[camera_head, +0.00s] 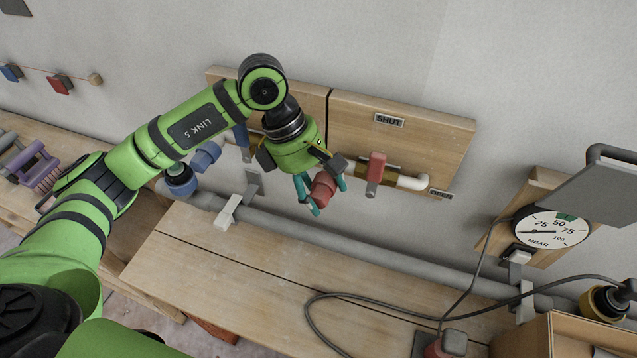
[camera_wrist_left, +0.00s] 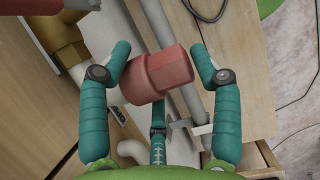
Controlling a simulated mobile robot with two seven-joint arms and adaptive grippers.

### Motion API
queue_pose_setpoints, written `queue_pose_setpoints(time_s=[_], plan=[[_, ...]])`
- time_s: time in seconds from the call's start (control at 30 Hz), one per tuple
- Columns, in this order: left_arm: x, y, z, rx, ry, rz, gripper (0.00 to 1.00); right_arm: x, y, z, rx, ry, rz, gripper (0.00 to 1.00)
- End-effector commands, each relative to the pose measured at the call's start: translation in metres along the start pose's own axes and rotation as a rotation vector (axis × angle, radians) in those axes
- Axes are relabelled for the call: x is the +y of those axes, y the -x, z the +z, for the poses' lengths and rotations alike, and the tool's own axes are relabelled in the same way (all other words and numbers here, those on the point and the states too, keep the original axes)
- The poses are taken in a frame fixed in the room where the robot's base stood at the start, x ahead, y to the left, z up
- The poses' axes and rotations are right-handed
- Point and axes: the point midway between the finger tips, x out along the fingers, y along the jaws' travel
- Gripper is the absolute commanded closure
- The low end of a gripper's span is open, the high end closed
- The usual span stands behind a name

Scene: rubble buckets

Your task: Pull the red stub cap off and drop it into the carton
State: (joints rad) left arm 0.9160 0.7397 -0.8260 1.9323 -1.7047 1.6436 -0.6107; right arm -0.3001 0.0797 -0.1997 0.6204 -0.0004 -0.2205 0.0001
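The red stub cap (camera_head: 323,188) is between the teal fingers of my left gripper (camera_head: 325,197), off the wall and above the wooden bench. In the left wrist view the cap (camera_wrist_left: 157,76) lies across the space between the fingers of the gripper (camera_wrist_left: 160,72), which close around it on the sides and below. It appears held and joined to no pipe. An open cardboard carton (camera_head: 563,329) is partly in view at the lower right, away from the gripper; its inside is mostly hidden. My right gripper is not in view.
A brass valve with a red handle (camera_head: 376,172) and a white elbow (camera_head: 411,182) sits on the wooden wall board right of the gripper. A grey pipe (camera_head: 370,253) runs behind the bench (camera_head: 230,285). A black cable (camera_head: 400,294) loops over the bench. A gauge (camera_head: 551,229) hangs above the carton.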

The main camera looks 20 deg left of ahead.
Motion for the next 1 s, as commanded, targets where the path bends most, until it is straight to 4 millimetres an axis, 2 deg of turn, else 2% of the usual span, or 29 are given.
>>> queue_pose_setpoints(time_s=[0.03, 0.07, 0.2, 0.23, 0.3, 1.0], plan=[[0.0, 0.0, 0.0, 0.0, 0.0, 0.0, 0.72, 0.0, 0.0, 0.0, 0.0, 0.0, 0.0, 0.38], [0.0, 0.0, 0.0, 0.0, 0.0, 0.0, 0.76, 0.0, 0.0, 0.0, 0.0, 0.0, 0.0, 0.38], [0.0, 0.0, 0.0, 0.0, 0.001, 0.0, 0.77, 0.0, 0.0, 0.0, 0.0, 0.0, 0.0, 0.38], [0.0, 0.0, 0.0, 0.0, 0.001, 0.0, 0.57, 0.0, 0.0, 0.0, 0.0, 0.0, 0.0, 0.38], [0.0, 0.0, 0.0, 0.0, 0.001, 0.0, 0.85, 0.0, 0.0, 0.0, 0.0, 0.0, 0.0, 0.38], [-0.017, 0.0, 0.0, 0.0, -0.001, -0.002, 0.85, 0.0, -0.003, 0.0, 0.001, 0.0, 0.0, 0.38]])
